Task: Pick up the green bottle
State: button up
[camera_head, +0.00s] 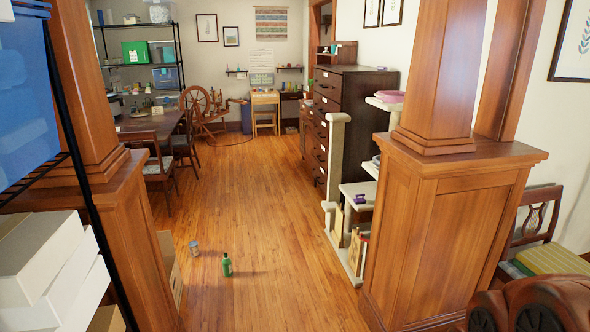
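The green bottle (227,266) stands upright on the wooden floor, a little left of the middle of the head view and toward the front. A small can-like item (194,248) stands on the floor just behind and to the left of it, apart from it. My gripper is not in this view.
Wooden pillars on bases (455,215) stand left and right of an opening. White boxes (45,270) are at the near left, a cardboard box (170,265) by the left pillar. The middle floor (255,190) is clear.

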aim_at(226, 262)
jog(key=u, duration=0.15)
jog(key=i, duration=1.75)
jog(key=u, duration=0.9)
jog(key=i, duration=1.8)
jog(key=u, duration=0.7)
jog(key=i, duration=0.45)
jog(key=u, duration=0.15)
